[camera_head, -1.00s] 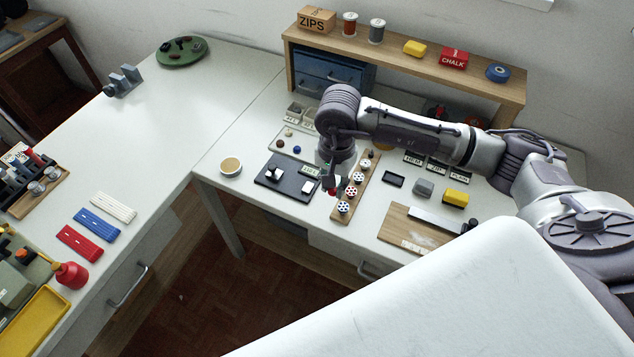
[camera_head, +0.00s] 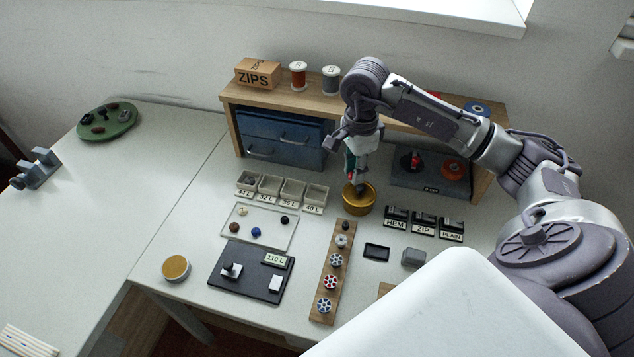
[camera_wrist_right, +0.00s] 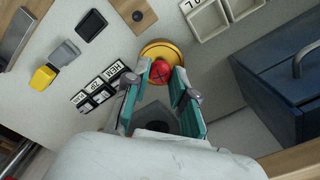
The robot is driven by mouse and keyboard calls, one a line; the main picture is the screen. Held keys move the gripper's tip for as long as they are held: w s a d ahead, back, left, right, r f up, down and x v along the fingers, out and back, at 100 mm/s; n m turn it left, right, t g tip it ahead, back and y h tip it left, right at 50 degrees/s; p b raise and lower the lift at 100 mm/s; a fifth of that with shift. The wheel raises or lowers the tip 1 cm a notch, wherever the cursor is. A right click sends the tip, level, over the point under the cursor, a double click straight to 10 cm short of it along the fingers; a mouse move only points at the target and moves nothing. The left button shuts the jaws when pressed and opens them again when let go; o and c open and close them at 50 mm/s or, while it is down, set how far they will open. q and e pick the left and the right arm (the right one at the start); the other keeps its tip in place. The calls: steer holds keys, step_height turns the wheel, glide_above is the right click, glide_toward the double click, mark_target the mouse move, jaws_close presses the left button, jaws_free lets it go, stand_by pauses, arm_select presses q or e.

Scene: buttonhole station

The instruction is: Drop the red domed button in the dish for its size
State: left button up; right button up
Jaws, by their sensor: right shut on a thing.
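The red domed button (camera_wrist_right: 160,71) is between the fingertips of my right gripper (camera_wrist_right: 161,76) in the wrist view. My right gripper (camera_head: 357,184) is shut on it and points down over the round brass-coloured bowl (camera_head: 360,205); the bowl's rim (camera_wrist_right: 178,48) shows around the button in the wrist view. In the head view the button is hidden. Small pale open dishes (camera_head: 291,190) with size labels stand in a row just left of the bowl; the labels seem to read 44 L, 32 L, 36 L and 40 L. My left gripper is not in view.
A clear tray (camera_head: 263,240) with loose buttons lies before the dishes. A dark gauge plate (camera_head: 240,284) with a small display and a wooden bobbin strip (camera_head: 326,300) are nearer. A blue drawer unit (camera_head: 280,140) under a shelf is behind. Labelled black holders (camera_head: 423,226) stand right.

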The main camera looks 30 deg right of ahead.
steer(key=w+a+f, duration=0.1)
steer(key=w+a+f+p, duration=0.1)
steer(key=w, duration=0.1)
steer(key=w+a+f, duration=0.1)
steer(key=w, duration=0.1)
steer(key=shift+w+a+f, duration=0.1)
steer(key=shift+a+f, duration=0.05)
steer(key=shift+a, duration=0.15)
steer(key=shift+w+a+f+p, duration=0.25)
steer(key=shift+w+f, duration=0.25)
steer(key=shift+w, duration=0.15)
steer(key=shift+w+a+f+p, duration=0.15)
steer(key=shift+w+a+f, duration=0.1)
steer(key=shift+w+f, duration=0.3)
steer(key=shift+f, duration=0.1)
step_height(320, 180, down, 3)
steer(key=shift+f+p, duration=0.15)
steer(key=shift+p, duration=0.5)
steer(key=shift+f, duration=0.2)
steer(key=shift+f+b, duration=0.6)
steer(key=shift+b, duration=0.15)
steer(key=o, duration=0.4)
steer(key=shift+s, duration=0.1)
steer(key=shift+c, duration=0.2)
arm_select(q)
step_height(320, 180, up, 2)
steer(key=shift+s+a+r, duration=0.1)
arm_select(e)
steer(key=o, duration=0.3)
steer(key=shift+f, duration=0.1)
